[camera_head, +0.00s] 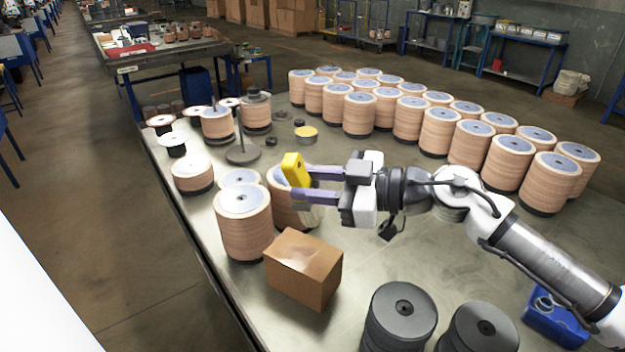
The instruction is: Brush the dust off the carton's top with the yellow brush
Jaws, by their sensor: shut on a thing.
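The cardboard carton (303,270) stands on the metal table near its left edge. Its top shows a paler patch, which may be dust. The yellow brush (293,168) is between the fingertips of my gripper (304,183), which is shut on it. My gripper comes in from the right and holds the brush in the air, behind the carton in the picture and above the nearby disc stacks. Pale bristles seem to show below the fingers, but they are hard to make out.
Dark disc stacks (401,315) stand in front to the right. Rows of tan stacks (437,130) fill the far right. A blue container (555,318) sits at right.

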